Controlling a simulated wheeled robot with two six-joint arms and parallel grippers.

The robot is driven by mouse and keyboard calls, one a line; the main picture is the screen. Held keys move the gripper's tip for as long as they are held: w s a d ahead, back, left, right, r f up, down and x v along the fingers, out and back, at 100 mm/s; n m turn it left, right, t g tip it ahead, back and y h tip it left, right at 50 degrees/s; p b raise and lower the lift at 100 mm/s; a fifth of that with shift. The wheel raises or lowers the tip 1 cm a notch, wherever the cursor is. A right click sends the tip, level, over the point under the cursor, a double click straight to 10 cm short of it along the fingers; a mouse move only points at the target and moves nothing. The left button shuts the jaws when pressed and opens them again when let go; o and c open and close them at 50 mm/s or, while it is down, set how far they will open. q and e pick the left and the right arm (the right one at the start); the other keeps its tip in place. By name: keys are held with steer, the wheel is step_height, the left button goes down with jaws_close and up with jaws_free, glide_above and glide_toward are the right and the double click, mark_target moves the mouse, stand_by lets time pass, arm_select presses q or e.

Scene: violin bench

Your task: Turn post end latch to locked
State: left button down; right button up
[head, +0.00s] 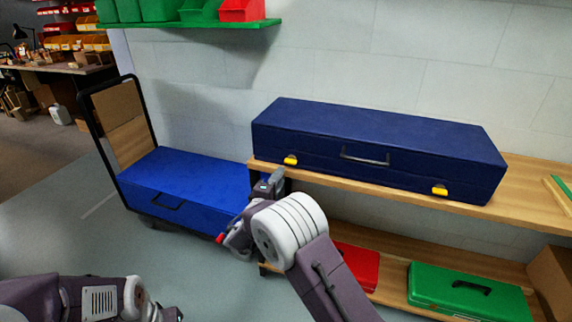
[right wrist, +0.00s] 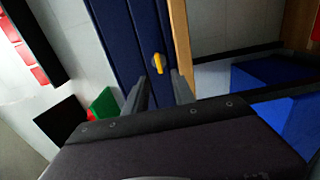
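The long dark blue case (head: 375,142) lies closed on the wooden shelf. Its front face has a dark handle between two yellow latches. The left latch (head: 290,160) and the right latch (head: 440,190) are near its two ends. My right gripper (head: 276,180) is just in front of and below the left latch. In the right wrist view my right gripper (right wrist: 158,88) is open and empty, with the yellow latch (right wrist: 157,63) just beyond its fingertips. The latch's long side lies roughly along the case. My left gripper (head: 172,314) is mostly cut off at the bottom edge; its fingers are hidden.
A blue box (head: 185,185) lies on a black-framed trolley (head: 101,130) at the left. A red case (head: 357,266) and a green case (head: 468,290) sit on the lower shelf (head: 395,289). A green shelf with bins hangs above. The floor at left is clear.

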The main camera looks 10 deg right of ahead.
mark_target(289, 163)
steer(key=b+x, duration=0.1)
steer(key=x, duration=0.6)
steer(key=shift+w+d, duration=0.2)
steer(key=shift+d, duration=0.15)
jaws_close()
